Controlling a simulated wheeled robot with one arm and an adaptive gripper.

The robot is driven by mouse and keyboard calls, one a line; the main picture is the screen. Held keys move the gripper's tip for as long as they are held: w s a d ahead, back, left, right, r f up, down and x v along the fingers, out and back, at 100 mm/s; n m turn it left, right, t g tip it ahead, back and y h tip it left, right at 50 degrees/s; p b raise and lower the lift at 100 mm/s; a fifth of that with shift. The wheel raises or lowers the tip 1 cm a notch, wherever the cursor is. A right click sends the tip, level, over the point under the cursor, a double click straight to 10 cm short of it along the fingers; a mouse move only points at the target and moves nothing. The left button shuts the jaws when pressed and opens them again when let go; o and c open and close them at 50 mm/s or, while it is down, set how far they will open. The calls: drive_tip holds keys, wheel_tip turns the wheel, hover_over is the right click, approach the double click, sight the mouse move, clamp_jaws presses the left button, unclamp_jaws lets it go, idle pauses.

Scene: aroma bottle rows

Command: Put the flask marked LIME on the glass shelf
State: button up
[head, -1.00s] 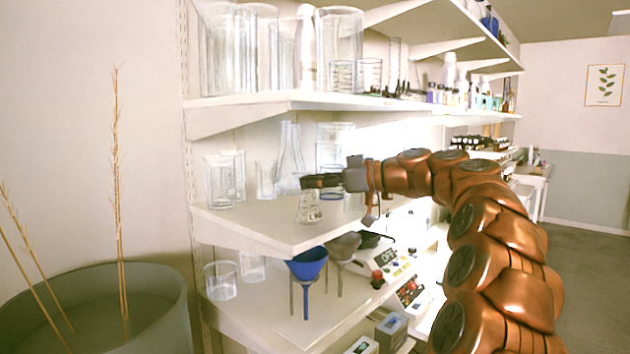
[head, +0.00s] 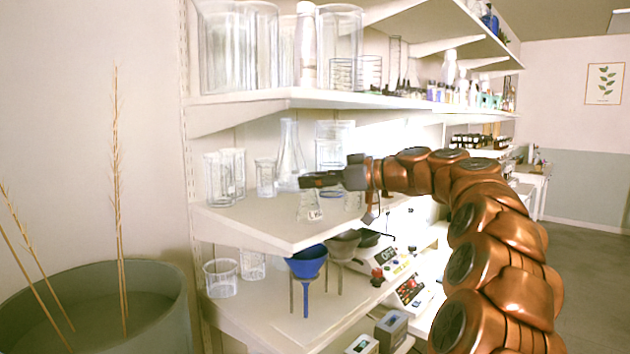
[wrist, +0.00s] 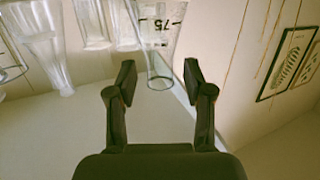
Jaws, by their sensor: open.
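A small clear conical flask (head: 310,208) stands upright on the middle shelf (head: 262,222), near its front edge. Dark lettering shows on it, starting with what looks like "L"; the rest is too small to read. My gripper (head: 320,180) is right at the flask's top in the head view and covers its neck. In the wrist view, which looks upside down, my gripper (wrist: 160,82) is open. A clear glass vessel with a "75" mark (wrist: 158,45) has its rim between the two fingertips, with gaps on both sides. No lettered name shows there.
Beakers and a taller conical flask (head: 290,160) stand behind and left on the same shelf. The upper shelf (head: 300,100) holds large glass cylinders. Below are a blue funnel (head: 306,262) on a stand and small devices. A large planter (head: 100,300) stands at left.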

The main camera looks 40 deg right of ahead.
drive_tip(key=shift+s+r, duration=0.1)
drive_tip(key=b+v, duration=0.2)
drive_tip(key=v, duration=0.9)
drive_tip(key=shift+s+d+b, duration=0.25)
drive_tip(key=shift+s+b, duration=0.05)
drive_tip(key=shift+b, duration=0.05)
